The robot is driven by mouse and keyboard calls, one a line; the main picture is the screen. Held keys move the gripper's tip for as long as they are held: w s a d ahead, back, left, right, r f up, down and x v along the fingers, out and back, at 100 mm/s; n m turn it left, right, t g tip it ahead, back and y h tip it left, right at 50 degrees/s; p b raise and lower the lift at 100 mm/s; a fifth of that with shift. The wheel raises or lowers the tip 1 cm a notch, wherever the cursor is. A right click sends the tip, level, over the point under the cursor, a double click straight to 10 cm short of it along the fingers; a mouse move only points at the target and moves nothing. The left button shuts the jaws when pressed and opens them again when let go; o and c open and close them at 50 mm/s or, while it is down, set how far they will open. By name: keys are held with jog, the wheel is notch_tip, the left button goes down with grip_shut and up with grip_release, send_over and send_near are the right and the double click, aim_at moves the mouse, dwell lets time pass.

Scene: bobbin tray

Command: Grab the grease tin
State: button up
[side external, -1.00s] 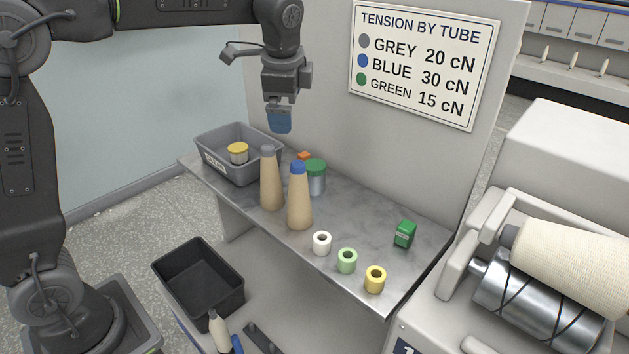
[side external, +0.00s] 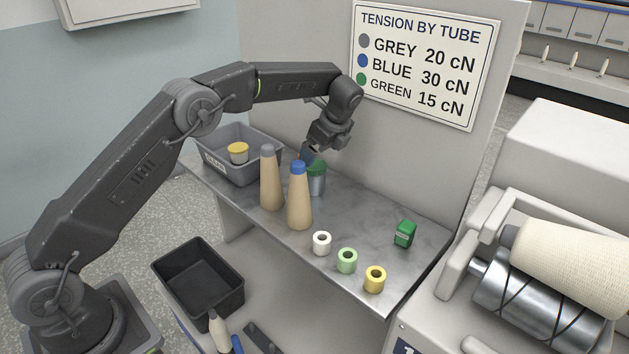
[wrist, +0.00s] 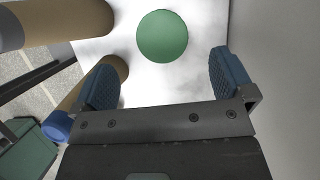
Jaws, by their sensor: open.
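A metal tin with a green lid (side external: 317,184) stands upright on the marbled shelf, behind the blue-tipped cone. Its round green lid (wrist: 162,36) shows whole in the wrist view, beyond and roughly centred between the fingertips. A second, pale tin with a yellow lid (side external: 238,153) sits in the grey bin; no grease label is readable on either. My gripper (wrist: 165,78) is open and empty, its blue fingers spread. In the side view my gripper (side external: 311,156) is tilted just above the green lid, covering part of it.
The blue-tipped cone (side external: 299,200) and grey-tipped cone (side external: 269,182) stand close left of the green-lidded tin. The grey bin (side external: 222,168) is farther left. A back panel (side external: 400,170) rises behind. A green box (side external: 405,233) and small spools (side external: 347,261) are at right.

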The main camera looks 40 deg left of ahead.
aim_at(315, 164)
jog(key=x, duration=0.8)
jog(key=shift+w+a+f, duration=0.15)
jog(key=shift+f, duration=0.15)
jog(key=shift+c, duration=0.2)
jog(key=c, duration=1)
jog(key=shift+r, duration=0.1)
jog(key=shift+c, duration=0.5)
